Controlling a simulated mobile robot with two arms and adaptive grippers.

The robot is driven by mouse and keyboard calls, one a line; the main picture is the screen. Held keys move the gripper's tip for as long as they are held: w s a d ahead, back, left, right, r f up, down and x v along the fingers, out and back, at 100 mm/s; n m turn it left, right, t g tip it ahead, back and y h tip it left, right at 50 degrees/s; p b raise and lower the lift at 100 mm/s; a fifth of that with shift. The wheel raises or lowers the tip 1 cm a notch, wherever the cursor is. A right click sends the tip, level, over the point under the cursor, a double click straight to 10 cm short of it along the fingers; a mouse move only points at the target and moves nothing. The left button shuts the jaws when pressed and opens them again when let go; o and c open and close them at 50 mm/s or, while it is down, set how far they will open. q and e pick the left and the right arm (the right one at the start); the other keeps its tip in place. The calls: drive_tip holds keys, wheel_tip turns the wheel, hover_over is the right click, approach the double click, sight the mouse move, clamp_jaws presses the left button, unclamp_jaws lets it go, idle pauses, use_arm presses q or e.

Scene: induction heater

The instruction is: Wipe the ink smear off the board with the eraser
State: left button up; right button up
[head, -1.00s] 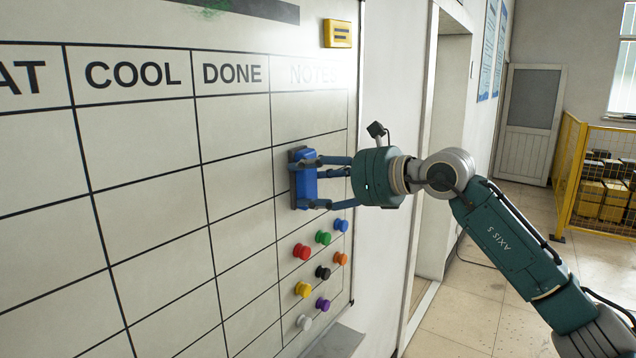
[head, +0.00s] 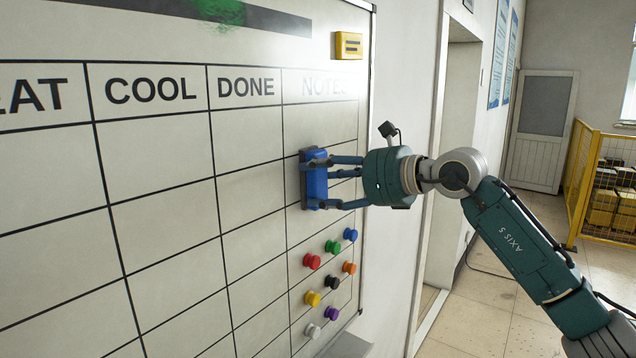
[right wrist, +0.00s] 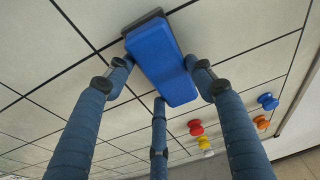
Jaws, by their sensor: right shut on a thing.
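The whiteboard (head: 165,145) fills the left of the head view, with a printed grid and column headings. The green ink smear (head: 220,12) is at the top, over a dark header band, partly cut off by the picture edge. The blue eraser (head: 316,184) with its dark pad is at the notes column. My right gripper (head: 318,182) is shut on the eraser, its fingers around the blue body. In the right wrist view the eraser (right wrist: 162,62) sits between the fingers, pad side toward the board; I cannot tell if it touches. My left gripper is out of view.
Several coloured magnets (head: 332,282) sit on the board below the eraser. A yellow block (head: 348,45) is at the board's upper right. A doorway (head: 455,150) and a yellow mesh cage (head: 605,190) stand to the right. The board surface between eraser and smear looks clear.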

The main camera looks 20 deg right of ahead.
drive_tip(key=shift+w+d, duration=0.5)
drive_tip(key=shift+d, duration=0.15)
drive_tip(key=shift+w+d+r+p, duration=0.1)
drive_tip(key=shift+w+d+p, duration=1.05)
drive_tip(key=shift+d, duration=0.45)
drive_tip(key=shift+w+d+p, duration=1)
drive_tip(key=shift+w+d, duration=0.35)
drive_tip(key=shift+d, duration=0.25)
drive_tip(key=shift+w+d+r+p, duration=0.1)
drive_tip(key=shift+w+d+p, duration=1.05)
drive_tip(key=shift+d, duration=0.45)
drive_tip(key=shift+w+d+f, duration=0.2)
drive_tip(key=shift+w+d, duration=0.3)
